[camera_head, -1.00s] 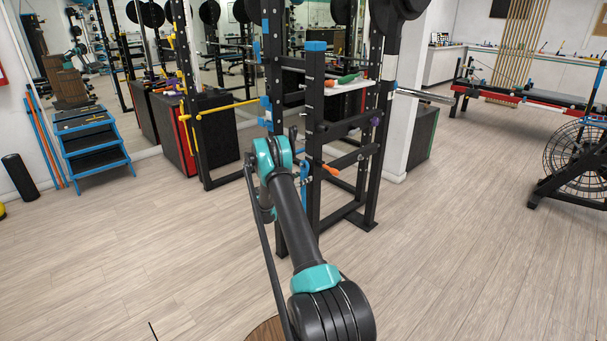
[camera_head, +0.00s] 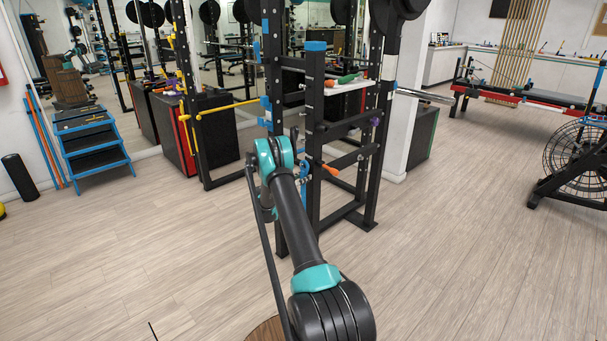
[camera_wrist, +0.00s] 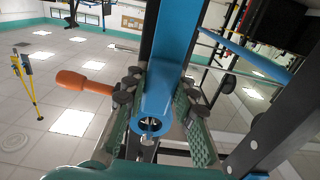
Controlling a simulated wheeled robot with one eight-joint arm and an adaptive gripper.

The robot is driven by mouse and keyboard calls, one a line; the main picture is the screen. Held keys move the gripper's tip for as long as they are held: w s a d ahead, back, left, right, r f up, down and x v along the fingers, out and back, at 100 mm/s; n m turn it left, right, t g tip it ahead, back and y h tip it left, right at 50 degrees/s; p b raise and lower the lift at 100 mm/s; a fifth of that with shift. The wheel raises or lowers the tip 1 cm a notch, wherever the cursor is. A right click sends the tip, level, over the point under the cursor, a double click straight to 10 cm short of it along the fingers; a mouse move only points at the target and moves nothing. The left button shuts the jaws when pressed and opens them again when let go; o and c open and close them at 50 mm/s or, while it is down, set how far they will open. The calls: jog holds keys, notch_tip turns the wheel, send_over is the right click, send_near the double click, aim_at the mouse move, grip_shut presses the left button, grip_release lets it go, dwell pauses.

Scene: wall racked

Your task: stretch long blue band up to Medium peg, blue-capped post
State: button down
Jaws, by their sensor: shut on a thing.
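The blue-capped post (camera_head: 316,100) stands upright at the front of the black rack, with its blue cap (camera_head: 316,46) on top and no band visible at the cap. In the wrist view, my gripper (camera_wrist: 158,98) is shut on the long blue band (camera_wrist: 170,55). The band lies between the green-padded fingers, and a rounded blue end with a hole faces the camera. In the head view, a small bit of blue (camera_head: 304,170) shows beside the post, well below the cap. My arm hides most of the gripper there, and the band's full run is hidden.
An orange handle (camera_head: 331,169) sticks out right of the post; an orange handle (camera_wrist: 84,82) also shows left of the fingers in the wrist view. Black rack uprights (camera_head: 273,60) and crossbars (camera_head: 348,124) stand close by. Blue steps (camera_head: 97,150) are far left. The front floor is clear.

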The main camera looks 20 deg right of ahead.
jog(key=c, duration=1.8)
grip_release()
grip_shut()
jog(key=shift+r, duration=0.65)
jog(key=shift+a, duration=0.15)
jog(key=v, duration=0.7)
jog(key=shift+a+r, duration=0.1)
jog(key=shift+r, duration=0.05)
notch_tip(320, 180, up, 24)
jog(key=shift+s+a+r, duration=0.25)
jog(key=shift+a, duration=0.2)
dwell(1.9)
